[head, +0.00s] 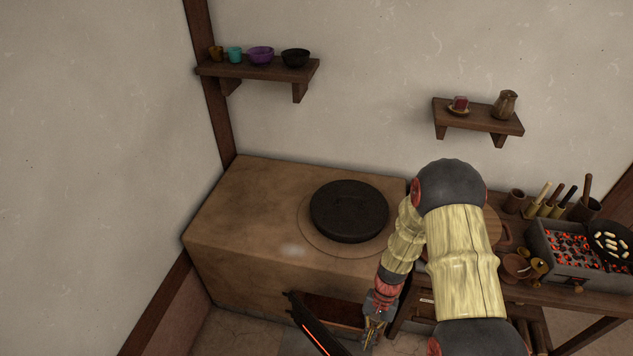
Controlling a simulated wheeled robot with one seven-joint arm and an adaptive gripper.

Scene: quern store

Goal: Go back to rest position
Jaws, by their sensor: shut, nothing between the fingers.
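My gripper (373,333) is low in the head view, in front of the clay stove block (230,235) and below its top edge. It points down and its fingers look close together, with nothing seen between them. My arm comes in from the lower right, bends at a dark elbow and reaches down to the gripper. The arm hides part of the wooden table on the right.
A black lidded pot (349,210) sits in the stove top. A dark slab with a glowing red line (314,336) is just left of my gripper. A brazier (575,255) and pan (609,241) stand right.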

